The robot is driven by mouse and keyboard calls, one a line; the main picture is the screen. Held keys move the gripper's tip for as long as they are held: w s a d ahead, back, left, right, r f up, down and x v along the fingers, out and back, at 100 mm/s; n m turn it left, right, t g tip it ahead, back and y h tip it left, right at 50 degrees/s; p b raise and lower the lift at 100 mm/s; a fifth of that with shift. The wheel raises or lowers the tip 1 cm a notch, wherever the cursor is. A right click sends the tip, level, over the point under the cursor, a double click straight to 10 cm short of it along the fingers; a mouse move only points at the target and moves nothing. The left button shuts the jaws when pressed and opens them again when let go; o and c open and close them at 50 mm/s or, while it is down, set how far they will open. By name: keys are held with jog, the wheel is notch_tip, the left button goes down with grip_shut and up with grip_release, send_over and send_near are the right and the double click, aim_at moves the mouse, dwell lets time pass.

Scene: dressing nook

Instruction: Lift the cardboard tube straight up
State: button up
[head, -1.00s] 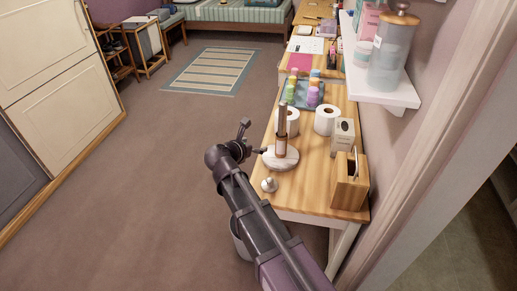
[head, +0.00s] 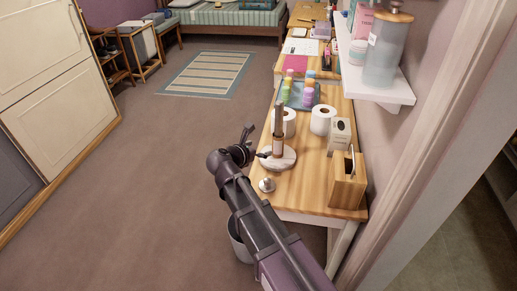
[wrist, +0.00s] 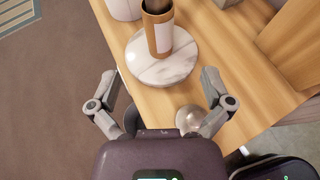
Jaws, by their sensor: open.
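The cardboard tube (head: 277,145) is brown with a pale label and stands upright around a post on a round marble base (head: 286,163) near the desk's left edge. In the wrist view the tube (wrist: 162,35) is at the top centre, on the marble base (wrist: 163,70), with the dark post inside its open top. My gripper (head: 250,143) is just left of the tube in the head view. In the wrist view my gripper (wrist: 158,85) is open and empty, its fingers spread wide on the near side of the base. The tube is apart from both fingers.
A small metal knob-like object (head: 266,185) sits near the desk's front edge, and also shows by the right finger (wrist: 188,118). Two paper rolls (head: 322,120), a box (head: 339,135) and a wooden holder (head: 346,185) stand nearby. A white shelf (head: 385,88) overhangs the right side.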

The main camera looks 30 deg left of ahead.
aim_at(275, 142)
jog(key=b+x, duration=0.4)
jog(key=x, duration=0.8)
jog(key=shift+a, duration=0.1)
jog(key=c, duration=1)
